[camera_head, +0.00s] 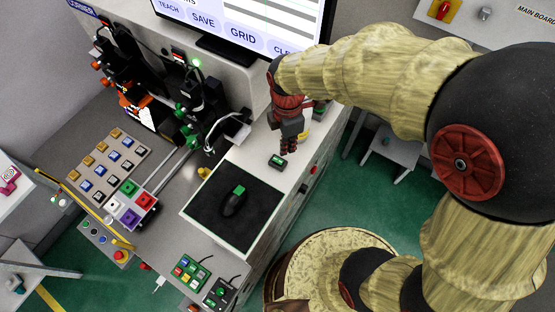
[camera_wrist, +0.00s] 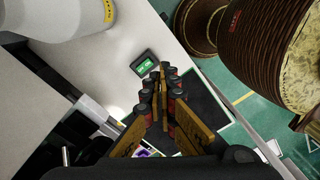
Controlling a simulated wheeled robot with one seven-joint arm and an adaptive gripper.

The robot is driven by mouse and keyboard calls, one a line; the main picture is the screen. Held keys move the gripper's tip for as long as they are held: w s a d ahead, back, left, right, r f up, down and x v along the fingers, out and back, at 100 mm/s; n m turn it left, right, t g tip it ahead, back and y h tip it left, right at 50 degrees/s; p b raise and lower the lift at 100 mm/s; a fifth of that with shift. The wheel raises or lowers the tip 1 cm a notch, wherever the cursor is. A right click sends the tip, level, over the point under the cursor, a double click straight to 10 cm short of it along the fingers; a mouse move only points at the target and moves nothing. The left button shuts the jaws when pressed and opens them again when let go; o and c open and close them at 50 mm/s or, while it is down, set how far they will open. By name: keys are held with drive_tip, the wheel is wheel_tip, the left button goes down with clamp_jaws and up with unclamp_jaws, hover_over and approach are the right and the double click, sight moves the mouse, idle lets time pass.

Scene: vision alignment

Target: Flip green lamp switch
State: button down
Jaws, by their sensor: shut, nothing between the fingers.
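The green lamp switch (camera_head: 277,161) is a small dark box with a lit green face. It lies on the white bench top beyond the mouse pad. It also shows in the wrist view (camera_wrist: 144,64), just left of my fingertips. My gripper (camera_head: 290,147) points down above the bench, close to the switch, with its fingers together and empty. In the wrist view the fingertips (camera_wrist: 164,70) overlap the right edge area of the switch. I cannot tell whether they touch it.
A black mouse pad (camera_head: 207,214) with a mouse (camera_head: 233,201) lies nearby. A monitor (camera_head: 245,25) stands behind. A red button (camera_head: 313,170) is on the bench side. A button panel (camera_head: 115,160) and cabled devices are to the left. A white cylinder (camera_wrist: 60,14) is at upper left in the wrist view.

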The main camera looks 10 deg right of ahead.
sight(282, 163)
drive_tip(key=n, duration=0.2)
drive_tip(key=w+n, duration=0.1)
drive_tip(key=n, duration=0.2)
drive_tip(key=a+n, duration=0.1)
drive_tip(key=n, duration=0.1)
drive_tip(key=shift+w+r, duration=0.15)
drive_tip(key=shift+r, duration=0.2)
wheel_tip(282, 163, down, 10)
drive_tip(key=shift+f+b, duration=0.1)
drive_tip(key=shift+b, duration=0.35)
